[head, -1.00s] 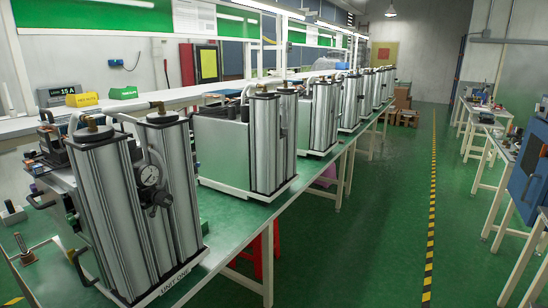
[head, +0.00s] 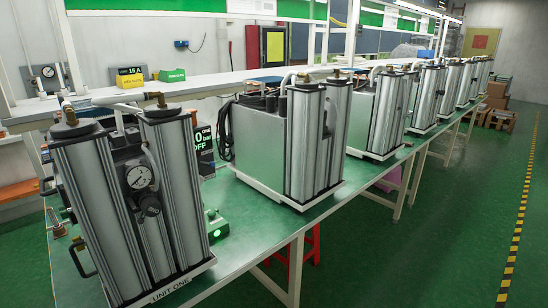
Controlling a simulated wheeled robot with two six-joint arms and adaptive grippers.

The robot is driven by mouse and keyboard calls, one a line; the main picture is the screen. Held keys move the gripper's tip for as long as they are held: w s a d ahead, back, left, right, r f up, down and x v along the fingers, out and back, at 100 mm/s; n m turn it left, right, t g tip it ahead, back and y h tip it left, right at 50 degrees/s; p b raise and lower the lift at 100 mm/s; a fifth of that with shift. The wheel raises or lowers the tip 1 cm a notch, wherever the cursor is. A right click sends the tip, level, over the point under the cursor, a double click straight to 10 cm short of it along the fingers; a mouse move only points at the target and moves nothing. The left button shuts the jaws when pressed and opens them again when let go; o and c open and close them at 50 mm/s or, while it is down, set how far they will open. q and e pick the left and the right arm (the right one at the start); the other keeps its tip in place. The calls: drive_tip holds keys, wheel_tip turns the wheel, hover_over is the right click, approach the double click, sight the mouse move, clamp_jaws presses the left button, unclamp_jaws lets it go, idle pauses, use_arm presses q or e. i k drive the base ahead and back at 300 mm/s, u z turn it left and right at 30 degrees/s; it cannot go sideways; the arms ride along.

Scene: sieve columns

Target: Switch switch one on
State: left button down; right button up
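The unit labelled UNIT ONE (head: 172,205) stands upright at the near left end of the table, with tall ribbed metal columns and a round gauge (head: 139,177). A small green box (head: 218,226) with a pale lit spot sits on the table just right of the unit. A small brownish metal part (head: 56,226) shows at the unit's left. I cannot tell which of these is switch one; no switch label is readable. Neither gripper is in view.
A second column unit (head: 308,140) stands on the green table (head: 265,228), with several more in a row behind. A red stool (head: 308,245) is under the table. The green floor (head: 430,255) on the right is clear, with a yellow-black line (head: 515,235).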

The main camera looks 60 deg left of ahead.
sight(211, 164)
drive_tip(key=u, duration=0.1)
drive_tip(key=i, duration=1)
drive_tip(key=u, duration=1.2)
drive_tip(key=i, duration=0.8)
drive_tip(key=u, duration=0.75)
